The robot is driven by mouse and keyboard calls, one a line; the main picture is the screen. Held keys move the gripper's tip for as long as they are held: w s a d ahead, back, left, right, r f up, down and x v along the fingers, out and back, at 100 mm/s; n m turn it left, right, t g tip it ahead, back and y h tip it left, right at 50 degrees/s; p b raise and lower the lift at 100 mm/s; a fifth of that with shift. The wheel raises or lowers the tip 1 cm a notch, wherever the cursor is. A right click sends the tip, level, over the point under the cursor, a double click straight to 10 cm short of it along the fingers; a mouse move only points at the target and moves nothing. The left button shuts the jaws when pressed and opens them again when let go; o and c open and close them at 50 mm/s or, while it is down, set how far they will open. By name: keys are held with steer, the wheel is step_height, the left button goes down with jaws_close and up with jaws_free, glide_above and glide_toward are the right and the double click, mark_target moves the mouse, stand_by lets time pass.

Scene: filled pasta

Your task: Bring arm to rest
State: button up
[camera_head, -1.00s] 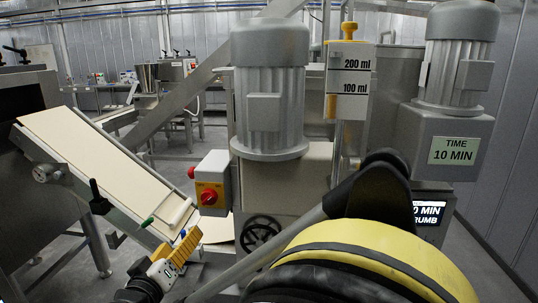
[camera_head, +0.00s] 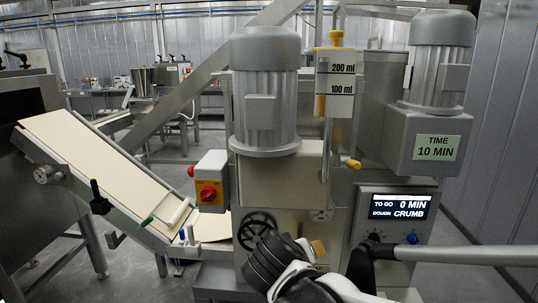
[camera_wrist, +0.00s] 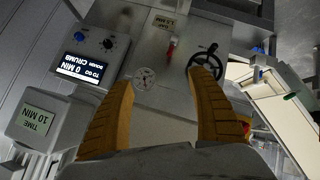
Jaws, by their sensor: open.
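My arm crosses the lower right of the head view, with a grey tube and a dark ribbed part low in front of the mixing machine (camera_head: 283,188). In the wrist view my gripper (camera_wrist: 161,77) is open, with its two yellow ribbed fingers wide apart and nothing between them. It faces the machine's front panel, with the black handwheel (camera_wrist: 207,62) beyond the right finger. In the head view a small yellow piece shows beside the dark ribbed part; I cannot tell if it is a fingertip. The handwheel (camera_head: 258,229) is partly covered by my arm there.
The display (camera_head: 400,207) reads 0 MIN to go and dough CRUMB. A sloping conveyor (camera_head: 100,170) with a pale belt stands at left. Floor shows at lower left.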

steer(key=s+d+f+m+g+y, duration=0.2)
steer(key=s+d+f+m+y, duration=0.1)
steer(key=s+d, duration=0.9)
steer(key=s+f, duration=0.1)
steer(key=s, duration=0.3)
steer(key=shift+s+g, duration=0.3)
steer(key=shift+s, duration=0.1)
